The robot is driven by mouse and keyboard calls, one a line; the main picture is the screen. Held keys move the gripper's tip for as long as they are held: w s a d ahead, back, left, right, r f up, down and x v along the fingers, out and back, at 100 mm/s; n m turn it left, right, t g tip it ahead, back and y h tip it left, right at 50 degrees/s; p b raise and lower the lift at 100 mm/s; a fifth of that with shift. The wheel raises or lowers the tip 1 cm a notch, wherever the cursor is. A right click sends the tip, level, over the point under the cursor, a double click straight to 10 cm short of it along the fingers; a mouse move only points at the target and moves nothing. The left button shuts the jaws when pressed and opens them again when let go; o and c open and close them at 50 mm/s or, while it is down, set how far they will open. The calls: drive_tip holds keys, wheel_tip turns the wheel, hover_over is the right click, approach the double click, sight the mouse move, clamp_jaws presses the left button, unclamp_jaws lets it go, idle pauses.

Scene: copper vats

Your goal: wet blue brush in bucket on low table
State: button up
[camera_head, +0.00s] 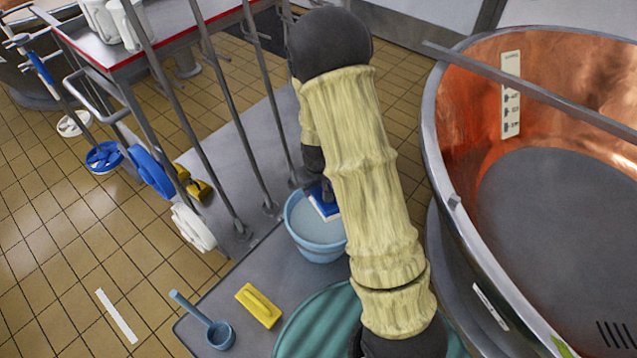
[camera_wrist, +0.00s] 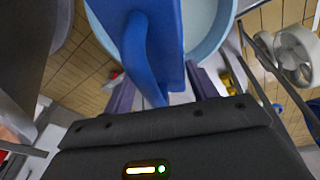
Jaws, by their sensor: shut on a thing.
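The blue brush (camera_head: 325,205) is in my gripper (camera_head: 318,180), over the mouth of the light blue bucket (camera_head: 318,252). The bucket holds pale liquid and stands on the low grey table (camera_head: 265,262). In the wrist view, my gripper (camera_wrist: 160,95) is shut on the blue handle of the brush (camera_wrist: 150,55), and the bucket rim (camera_wrist: 226,32) curves behind it. My arm hides the right side of the bucket in the head view. I cannot tell whether the bristles touch the liquid.
A yellow brush (camera_head: 258,305) and a blue scoop (camera_head: 218,333) lie on the low table's front part. Grey upright bars (camera_head: 225,110) stand left of the bucket. A large copper vat (camera_head: 455,75) fills the right. A green ridged thing (camera_head: 315,325) lies near my arm.

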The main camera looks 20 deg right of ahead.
drive_tip(key=shift+s+a+f+b+x, duration=0.1)
drive_tip(key=shift+s+b+x, duration=0.25)
drive_tip(key=shift+b+x, duration=1.2)
drive_tip(key=shift+s+a+f+b+x, duration=0.1)
drive_tip(key=shift+s+b+x, duration=0.3)
drive_tip(key=shift+b+x, duration=1.1)
drive_tip(key=shift+s+a+f+b+x, duration=0.1)
drive_tip(key=shift+s+b+x, duration=0.5)
drive_tip(key=shift+x, duration=1.6)
drive_tip(key=shift+w+d, duration=0.1)
drive_tip(key=shift+w, duration=0.2)
drive_tip(key=p+v, duration=0.3)
drive_tip(key=v, duration=0.1)
drive_tip(key=w+p+v, duration=0.1)
drive_tip(key=p+v, duration=0.3)
drive_tip(key=w+p+v, duration=0.1)
drive_tip(key=p+v, duration=0.2)
drive_tip(key=v, duration=0.1)
drive_tip(key=shift+w+d+r, duration=0.2)
drive_tip(key=shift+w+d, duration=0.05)
drive_tip(key=shift+d, duration=0.05)
drive_tip(key=shift+s+a, duration=0.1)
